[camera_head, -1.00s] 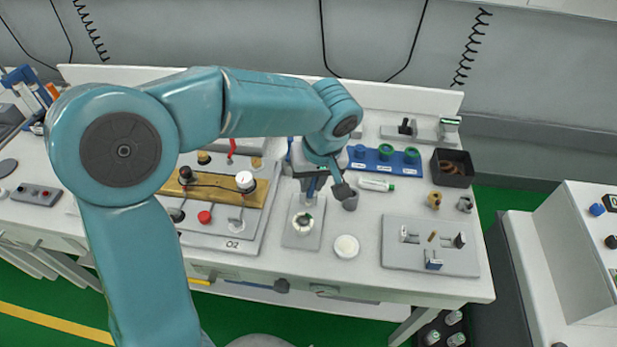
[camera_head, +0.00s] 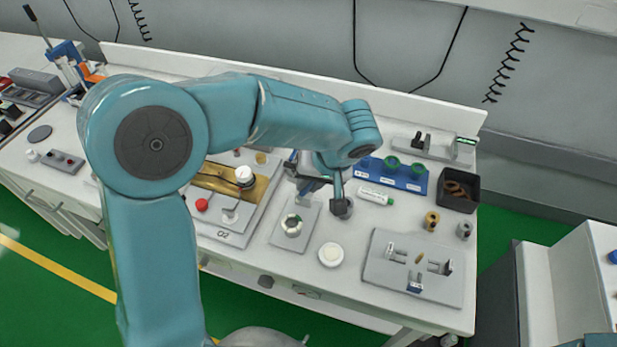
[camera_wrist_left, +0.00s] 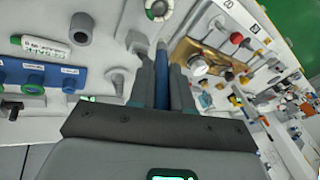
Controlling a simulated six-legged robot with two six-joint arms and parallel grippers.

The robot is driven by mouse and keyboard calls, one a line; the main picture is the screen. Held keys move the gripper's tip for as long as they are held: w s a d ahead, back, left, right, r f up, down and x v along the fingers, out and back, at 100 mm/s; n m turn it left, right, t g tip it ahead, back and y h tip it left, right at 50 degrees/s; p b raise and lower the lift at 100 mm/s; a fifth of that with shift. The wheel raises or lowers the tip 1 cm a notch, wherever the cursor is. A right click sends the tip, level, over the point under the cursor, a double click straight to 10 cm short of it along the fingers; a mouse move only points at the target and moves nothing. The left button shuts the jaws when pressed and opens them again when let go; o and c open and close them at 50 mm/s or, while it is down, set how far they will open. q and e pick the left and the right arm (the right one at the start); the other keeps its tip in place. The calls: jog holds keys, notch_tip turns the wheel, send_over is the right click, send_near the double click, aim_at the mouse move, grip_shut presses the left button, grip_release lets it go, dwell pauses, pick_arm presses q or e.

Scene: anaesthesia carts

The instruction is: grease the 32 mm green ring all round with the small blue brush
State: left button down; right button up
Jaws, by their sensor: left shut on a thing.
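A white round piece (camera_head: 292,225) with green showing on it stands on a small grey plate; it also shows at the top of the left wrist view (camera_wrist_left: 158,9). Two more green rings (camera_head: 391,162) sit in the blue labelled rack (camera_head: 372,167). I cannot read sizes. My left gripper (camera_wrist_left: 162,70) is shut on a slim blue handle, which I take to be the small blue brush (camera_wrist_left: 162,52). In the head view the gripper is partly hidden by its own wrist, above and behind the white piece. In the wrist view the brush's visible end looks apart from it. My right gripper is not in view.
A white round lid (camera_head: 331,254), a white tube (camera_head: 375,196) and a grey cup (camera_wrist_left: 82,29) are close by. A grey fixture plate (camera_head: 412,288) is at the right and a black bin (camera_head: 459,190) behind it. A brass-and-grey assembly stands to the left.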

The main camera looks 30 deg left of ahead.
pick_arm(q)
jog(key=shift+a, duration=0.2)
jog(key=shift+s, duration=0.2)
jog(key=shift+s+d+f, duration=0.1)
jog(key=shift+d+f, duration=0.1)
jog(key=shift+d+f+b, duration=0.2)
jog(key=shift+f+b, duration=0.05)
jog(key=shift+b, duration=0.1)
jog(key=x, duration=0.1)
jog(key=b+x, duration=0.1)
jog(key=x, duration=0.1)
jog(key=shift+d+f, duration=0.2)
jog(key=shift+d+f+b, duration=0.2)
jog(key=shift+f+b, duration=0.45)
jog(key=shift+f, duration=0.3)
jog(key=shift+a, duration=0.1)
